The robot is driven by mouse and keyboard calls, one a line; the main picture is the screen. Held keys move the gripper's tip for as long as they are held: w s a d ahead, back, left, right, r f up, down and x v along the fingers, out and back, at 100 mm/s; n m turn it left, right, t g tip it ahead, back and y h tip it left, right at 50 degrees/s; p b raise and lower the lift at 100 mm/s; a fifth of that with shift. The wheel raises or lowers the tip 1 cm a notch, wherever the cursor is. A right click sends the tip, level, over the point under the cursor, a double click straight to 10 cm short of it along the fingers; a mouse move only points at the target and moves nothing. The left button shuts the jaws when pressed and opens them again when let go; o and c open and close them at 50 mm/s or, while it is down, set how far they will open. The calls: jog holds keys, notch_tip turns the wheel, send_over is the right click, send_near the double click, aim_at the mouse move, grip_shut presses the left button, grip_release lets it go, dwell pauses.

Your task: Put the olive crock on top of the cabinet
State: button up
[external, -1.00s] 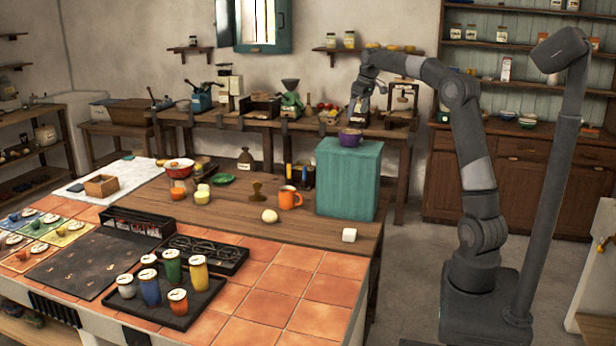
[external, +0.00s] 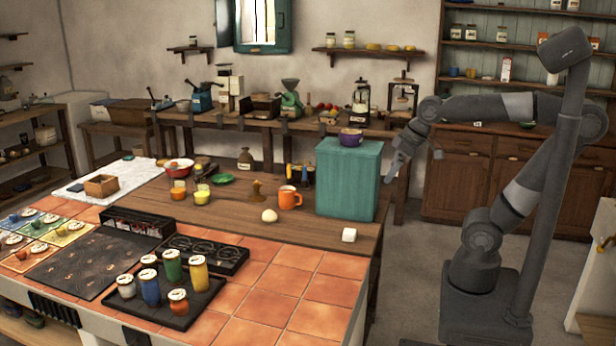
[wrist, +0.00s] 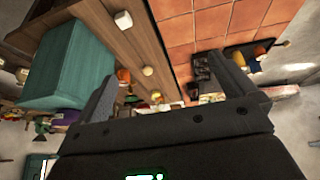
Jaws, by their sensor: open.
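A brownish-olive crock (external: 245,162) with a pale label stands at the back of the wooden table; it is the best match for the olive crock. The teal cabinet (external: 346,185) stands at the table's right end and also shows in the wrist view (wrist: 68,65). I cannot pick out the crock there.
A brown stamp-like object (external: 256,190) and a green dish (external: 222,178) are near the crock. A back bench (external: 270,124) carries grinders. The front tiles are partly clear.

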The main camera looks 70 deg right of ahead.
jog(key=s+a+f, duration=0.2)
jog(key=s+f, duration=0.2)
jog(key=shift+s+a+f+y, duration=0.15)
jog(key=shift+s+f+y, duration=0.05)
jog(key=shift+y, duration=0.1)
